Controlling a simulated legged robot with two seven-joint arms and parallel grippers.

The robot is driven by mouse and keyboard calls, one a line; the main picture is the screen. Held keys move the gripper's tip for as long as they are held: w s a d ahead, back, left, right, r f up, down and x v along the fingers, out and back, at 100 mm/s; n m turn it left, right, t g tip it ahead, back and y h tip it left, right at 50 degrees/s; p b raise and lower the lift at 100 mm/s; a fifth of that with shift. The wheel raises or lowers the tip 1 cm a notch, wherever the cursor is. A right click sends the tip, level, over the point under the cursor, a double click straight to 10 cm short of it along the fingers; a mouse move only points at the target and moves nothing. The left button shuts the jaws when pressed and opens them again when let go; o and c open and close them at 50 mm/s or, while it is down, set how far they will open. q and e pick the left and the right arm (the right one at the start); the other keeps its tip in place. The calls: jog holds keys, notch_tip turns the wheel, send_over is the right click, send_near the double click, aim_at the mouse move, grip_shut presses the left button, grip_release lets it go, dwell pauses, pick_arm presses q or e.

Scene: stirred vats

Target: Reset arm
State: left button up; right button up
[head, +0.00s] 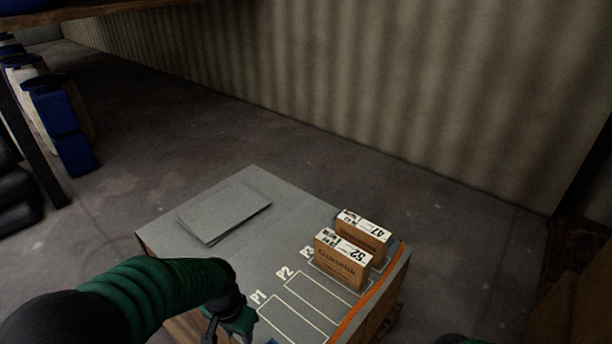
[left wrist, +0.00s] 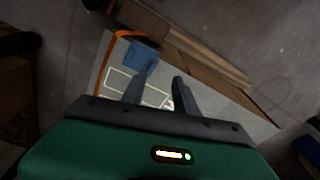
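My left arm, in a green sleeve, comes in from the lower left of the head view. Its gripper (head: 222,328) is at the table's near left edge, low in the picture and partly cut off. In the left wrist view the two fingers (left wrist: 158,82) stand apart with nothing between them. Beyond them lie the table top and a blue patch or item (left wrist: 140,60), whose edge also shows at the bottom of the head view (head: 272,342). My right gripper is not in view; only a dark green bit shows at the bottom edge.
The grey table (head: 235,255) has outlined slots marked P1, P2 and P3. Two brown boxes, labelled 52 (head: 342,262) and 47 (head: 362,235), stand at its right. A flat grey plate (head: 225,212) lies at the back left. Blue containers (head: 62,130) stand far left.

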pick_arm(q)
jog(key=s+a+r+n+t, duration=0.1)
jog(key=s+a+n+t, duration=0.2)
jog(key=s, duration=0.7)
notch_tip(320, 180, up, 16)
jog(key=n+g+p, duration=0.1)
jog(key=p, duration=1.5)
jog(key=shift+d, duration=0.25)
